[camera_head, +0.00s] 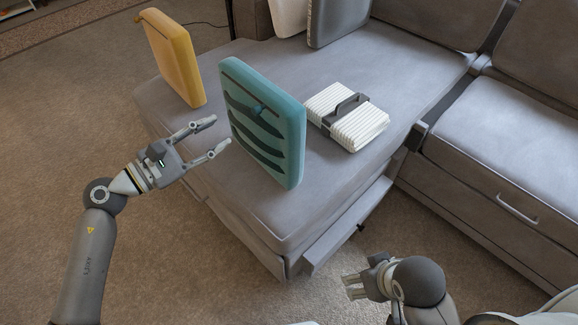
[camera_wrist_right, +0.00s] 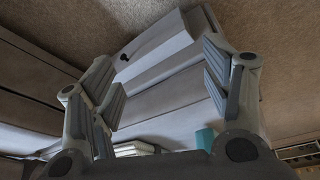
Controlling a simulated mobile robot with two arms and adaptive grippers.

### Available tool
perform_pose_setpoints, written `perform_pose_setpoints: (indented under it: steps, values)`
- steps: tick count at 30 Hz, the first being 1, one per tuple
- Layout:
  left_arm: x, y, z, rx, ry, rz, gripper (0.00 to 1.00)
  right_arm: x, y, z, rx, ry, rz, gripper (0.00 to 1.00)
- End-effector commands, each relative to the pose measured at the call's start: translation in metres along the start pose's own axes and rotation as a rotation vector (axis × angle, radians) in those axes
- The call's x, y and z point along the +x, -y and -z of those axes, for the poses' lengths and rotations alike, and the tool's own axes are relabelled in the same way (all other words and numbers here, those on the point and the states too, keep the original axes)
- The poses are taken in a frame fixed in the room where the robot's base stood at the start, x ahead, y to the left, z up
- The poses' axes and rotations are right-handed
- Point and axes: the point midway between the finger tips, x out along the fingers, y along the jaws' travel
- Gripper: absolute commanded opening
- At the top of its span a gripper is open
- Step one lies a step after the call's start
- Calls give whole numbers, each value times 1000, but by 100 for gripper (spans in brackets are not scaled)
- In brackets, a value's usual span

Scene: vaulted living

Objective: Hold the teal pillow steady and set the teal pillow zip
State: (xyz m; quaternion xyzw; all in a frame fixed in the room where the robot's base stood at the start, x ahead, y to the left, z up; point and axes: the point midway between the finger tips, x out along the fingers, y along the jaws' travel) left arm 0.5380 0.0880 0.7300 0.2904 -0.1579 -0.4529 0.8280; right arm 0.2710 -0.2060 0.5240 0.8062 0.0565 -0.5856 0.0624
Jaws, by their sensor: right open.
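The teal pillow (camera_head: 297,125) stands upright on the grey sofa's chaise seat, with dark wavy stripes on its front face. A dark zip line (camera_head: 240,84) runs near its top, and a small teal knob, maybe the zip pull (camera_head: 258,107), sits below it. My left gripper (camera_head: 221,133) is open and empty, its fingertips just left of the pillow; I cannot tell if they touch it. My right gripper (camera_head: 350,286) is low at the front, off the seat and well apart from the pillow. In the right wrist view its open fingers (camera_wrist_right: 160,88) are empty, and a bit of teal (camera_wrist_right: 205,138) shows behind them.
A yellow pillow (camera_head: 175,58) stands left of the teal one. A white ribbed bundle with a dark handle (camera_head: 346,116) lies to its right. White and grey cushions (camera_head: 337,20) are at the back. A drawer (camera_head: 345,228) juts out below the seat's right side.

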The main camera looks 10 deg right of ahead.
Motion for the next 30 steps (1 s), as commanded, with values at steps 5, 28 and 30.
perform_pose_setpoints:
  steps: [5,28,30]
  values:
    - [0,0,0,-4,0,-1,36,11,-6,19,13,-71,-24,74]
    - [0,0,1,-7,0,-2,36,51,-21,198,-36,-934,26,74]
    - [0,0,1,-7,0,-2,36,49,-16,206,-62,-1001,69,74]
